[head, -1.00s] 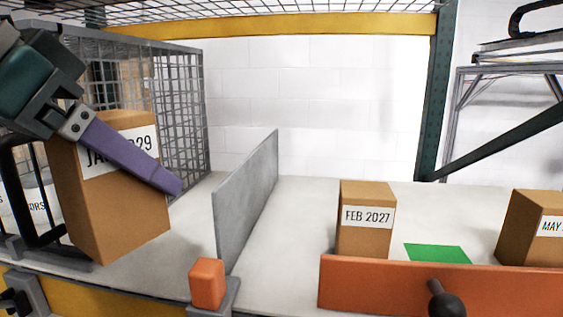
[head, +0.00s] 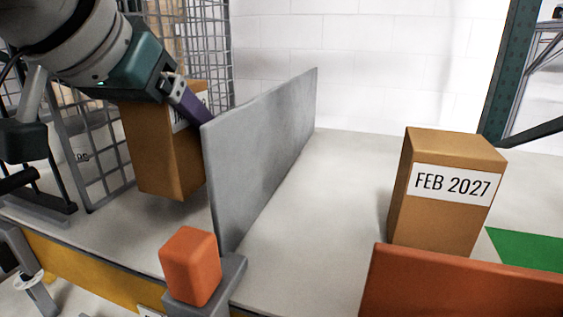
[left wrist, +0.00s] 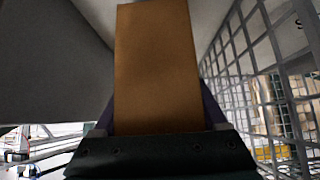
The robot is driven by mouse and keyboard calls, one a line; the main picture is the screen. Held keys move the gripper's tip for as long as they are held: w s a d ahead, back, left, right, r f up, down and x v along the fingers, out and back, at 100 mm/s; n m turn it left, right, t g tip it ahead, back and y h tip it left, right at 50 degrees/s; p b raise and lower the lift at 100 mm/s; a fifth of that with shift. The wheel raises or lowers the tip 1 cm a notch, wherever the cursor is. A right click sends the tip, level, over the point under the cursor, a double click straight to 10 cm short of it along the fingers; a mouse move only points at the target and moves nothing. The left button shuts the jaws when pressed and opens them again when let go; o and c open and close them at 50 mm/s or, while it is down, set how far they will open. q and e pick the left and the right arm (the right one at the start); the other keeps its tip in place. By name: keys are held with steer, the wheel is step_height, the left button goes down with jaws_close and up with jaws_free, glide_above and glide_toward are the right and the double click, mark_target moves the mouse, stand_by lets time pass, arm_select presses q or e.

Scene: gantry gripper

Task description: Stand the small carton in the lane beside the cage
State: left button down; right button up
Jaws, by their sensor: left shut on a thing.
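The small carton (head: 160,155) is brown with a white label, mostly covered by my gripper. It hangs nearly upright in the lane (head: 130,228) between the wire cage (head: 100,150) and the grey divider (head: 258,155). I cannot tell whether its bottom touches the deck. My left gripper (head: 188,112) is shut on its upper part, with one purple finger showing. In the left wrist view the carton (left wrist: 157,65) fills the space between the fingers, with the cage mesh (left wrist: 255,85) right and the divider (left wrist: 50,70) left. My right gripper is not in view.
An orange block (head: 190,265) sits in a grey holder at the divider's front end. Right of the divider stands a FEB 2027 carton (head: 445,195) behind an orange board (head: 460,285). A green patch (head: 530,248) lies beside it.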

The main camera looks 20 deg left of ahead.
mark_target(187, 151)
arm_select(q)
step_height(187, 151, down, 3)
steer(key=b, duration=0.2)
steer(key=shift+f+b, duration=0.15)
steer(key=shift+b, duration=0.25)
steer(key=shift+r, duration=0.2)
steer(key=shift+f, duration=0.2)
jaws_free()
steer(key=shift+r, duration=0.1)
